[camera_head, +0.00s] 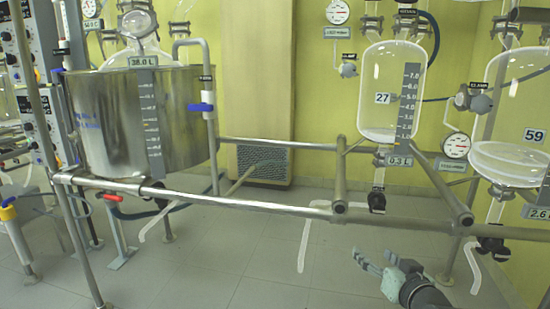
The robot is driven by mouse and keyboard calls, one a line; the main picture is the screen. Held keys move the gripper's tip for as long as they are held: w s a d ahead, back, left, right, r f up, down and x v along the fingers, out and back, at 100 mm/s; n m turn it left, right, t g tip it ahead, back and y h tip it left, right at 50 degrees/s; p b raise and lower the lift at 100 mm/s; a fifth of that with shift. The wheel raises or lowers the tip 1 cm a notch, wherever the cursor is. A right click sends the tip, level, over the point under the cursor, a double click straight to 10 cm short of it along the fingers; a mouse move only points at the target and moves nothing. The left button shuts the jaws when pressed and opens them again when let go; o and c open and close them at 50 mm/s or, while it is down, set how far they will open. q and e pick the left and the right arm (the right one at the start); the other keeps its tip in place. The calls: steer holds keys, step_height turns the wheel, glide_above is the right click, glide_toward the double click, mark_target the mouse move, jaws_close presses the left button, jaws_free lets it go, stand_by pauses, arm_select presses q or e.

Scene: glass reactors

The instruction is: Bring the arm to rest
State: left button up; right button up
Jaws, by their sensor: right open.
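My right gripper (364,262) shows at the bottom, right of the middle, with my dark arm coming in from the lower right edge. Its grey fingers point to the upper left, over the tiled floor. They are apart, and nothing shows between them. The gripper is below the horizontal steel rail in the picture and appears clear of it. My left gripper is not in view.
A large steel vessel (95,125) stands at left in a pipe frame. A glass vessel (380,75) marked 27 hangs at right, beside a larger one (510,155) marked 59. A steel rail (270,208) crosses the view. The floor (265,275) at lower middle is clear.

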steer(key=s+f+n+g+h, duration=0.1)
steer(key=s+f+g, duration=0.5)
steer(key=s+f, duration=0.9)
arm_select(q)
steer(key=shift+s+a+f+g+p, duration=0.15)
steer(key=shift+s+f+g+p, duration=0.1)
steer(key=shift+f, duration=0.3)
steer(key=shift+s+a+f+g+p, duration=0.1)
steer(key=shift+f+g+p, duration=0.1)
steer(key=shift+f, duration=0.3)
arm_select(e)
steer(key=s+d+f+g+h, duration=0.1)
steer(key=s+f+g, duration=0.2)
steer(key=s+f, duration=0.3)
steer(key=s+d+f+n+g+h, duration=0.1)
steer(key=s+f, duration=0.5)
steer(key=s, duration=0.6)
steer(key=shift+d+f+g+h, duration=0.25)
steer(key=shift+d+g, duration=0.35)
steer(key=shift+g, duration=0.4)
